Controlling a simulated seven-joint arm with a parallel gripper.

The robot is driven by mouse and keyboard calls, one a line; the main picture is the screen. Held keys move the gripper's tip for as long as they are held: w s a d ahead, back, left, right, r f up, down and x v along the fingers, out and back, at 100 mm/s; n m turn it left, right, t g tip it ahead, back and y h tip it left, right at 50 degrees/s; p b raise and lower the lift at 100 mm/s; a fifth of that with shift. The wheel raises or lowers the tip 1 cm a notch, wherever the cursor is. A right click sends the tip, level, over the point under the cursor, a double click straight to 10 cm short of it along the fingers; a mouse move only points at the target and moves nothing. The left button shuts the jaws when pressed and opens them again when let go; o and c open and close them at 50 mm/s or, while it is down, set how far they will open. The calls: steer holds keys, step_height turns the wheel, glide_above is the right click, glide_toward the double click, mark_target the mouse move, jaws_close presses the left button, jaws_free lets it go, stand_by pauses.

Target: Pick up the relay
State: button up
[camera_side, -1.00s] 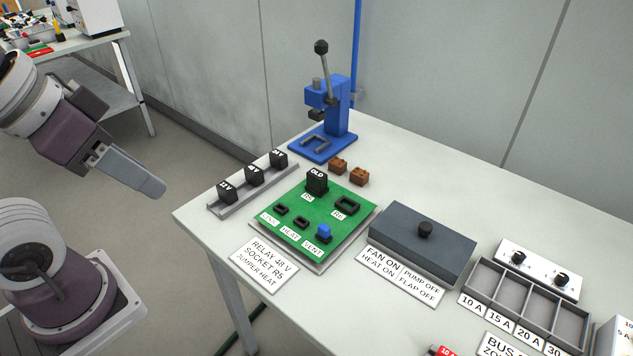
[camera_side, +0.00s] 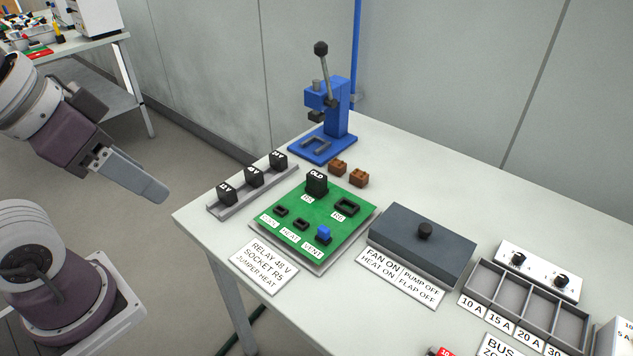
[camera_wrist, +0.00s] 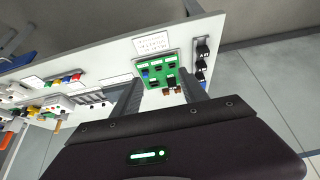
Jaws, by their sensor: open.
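Three black relays stand in a grey rail at the table's left end: a near one (camera_side: 227,191), a middle one (camera_side: 254,174) and a far one (camera_side: 278,159). The near label seems to read 12V; the others are hard to read. The relays also show at the right in the wrist view (camera_wrist: 202,51). A black relay marked OLD (camera_side: 317,182) stands upright on the green board (camera_side: 345,231). The card (camera_side: 265,262) reads RELAY 48 V, SOCKET R5, JUMPER HEAT. My gripper (camera_wrist: 160,86) is open and empty, off the table's left edge, apart from all relays.
A dark grey box with a knob (camera_side: 422,244), an empty divided tray (camera_side: 528,309) and a white knob panel (camera_side: 538,270) lie to the right. The back right of the table is clear.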

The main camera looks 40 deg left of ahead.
steer(key=shift+w, duration=0.1)
steer(key=w+r+n+g, duration=0.25)
steer(key=w+n, duration=0.25)
steer(key=w, duration=0.6)
steer(key=n+g, duration=0.3)
steer(key=n, duration=1)
glide_above(317, 175)
step_height(317, 175, down, 20)
steer(key=shift+s+d+r, duration=0.1)
steer(key=shift+r, duration=0.1)
step_height(317, 175, down, 7)
jaws_close()
step_height(317, 175, up, 10)
steer(key=shift+r, duration=0.1)
